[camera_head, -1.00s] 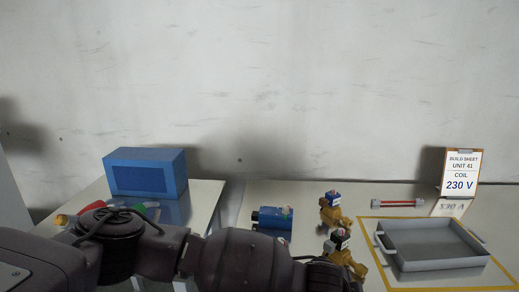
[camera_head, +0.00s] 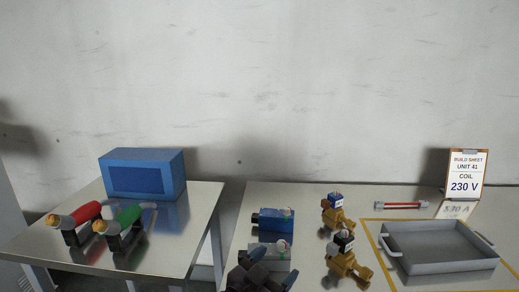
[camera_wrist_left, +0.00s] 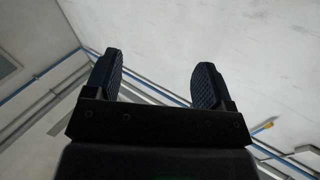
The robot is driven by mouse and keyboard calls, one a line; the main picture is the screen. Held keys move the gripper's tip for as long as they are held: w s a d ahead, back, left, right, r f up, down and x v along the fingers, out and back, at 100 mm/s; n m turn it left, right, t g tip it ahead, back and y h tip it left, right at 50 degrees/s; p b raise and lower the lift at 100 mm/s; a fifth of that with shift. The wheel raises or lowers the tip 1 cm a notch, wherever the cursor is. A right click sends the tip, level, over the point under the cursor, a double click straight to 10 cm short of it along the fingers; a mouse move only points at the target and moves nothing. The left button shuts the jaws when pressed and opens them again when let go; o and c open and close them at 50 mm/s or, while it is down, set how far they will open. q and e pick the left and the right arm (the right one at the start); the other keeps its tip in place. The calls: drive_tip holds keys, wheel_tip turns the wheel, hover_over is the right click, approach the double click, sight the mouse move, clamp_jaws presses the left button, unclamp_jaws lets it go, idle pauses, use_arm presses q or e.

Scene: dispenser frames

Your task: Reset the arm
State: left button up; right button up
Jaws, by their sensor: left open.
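My left gripper (camera_head: 268,262) shows at the bottom edge of the head view, low in front of the near end of the right table. In the left wrist view its two dark ridged fingers (camera_wrist_left: 155,80) stand apart with nothing between them, and behind them are only wall and pipes. My left arm is mostly out of the head view. My right gripper is in neither view.
On the right table are blue parts (camera_head: 273,219), two brass valves (camera_head: 337,212) (camera_head: 346,262), a red rod (camera_head: 402,205), a grey tray (camera_head: 438,266) inside yellow tape and a build sheet (camera_head: 465,175). The left table (camera_head: 180,245) holds a blue box (camera_head: 145,174) and red and green tools (camera_head: 128,216).

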use_arm(q)
drive_tip(key=s+a+f+n+t+y+b, duration=0.1)
drive_tip(key=s+a+f+n+y, duration=0.2)
drive_tip(key=a+f, duration=0.55)
drive_tip(key=s+a+f+n+y, duration=0.25)
drive_tip(key=a+f+y, duration=0.3)
drive_tip(key=a, duration=0.55)
drive_tip(key=s+a+f+n+g+y, duration=0.1)
drive_tip(key=s+a+f+g, duration=0.1)
drive_tip(key=s+a+f, duration=0.3)
drive_tip(key=s+a+f+n+g+y+b, duration=0.1)
drive_tip(key=s+a+f, duration=0.4)
drive_tip(key=s+f, duration=0.5)
drive_tip(key=shift+s+a+f+n+g+y, duration=0.3)
drive_tip(key=shift+s+n+g+y, duration=0.4)
drive_tip(key=shift+s, duration=0.55)
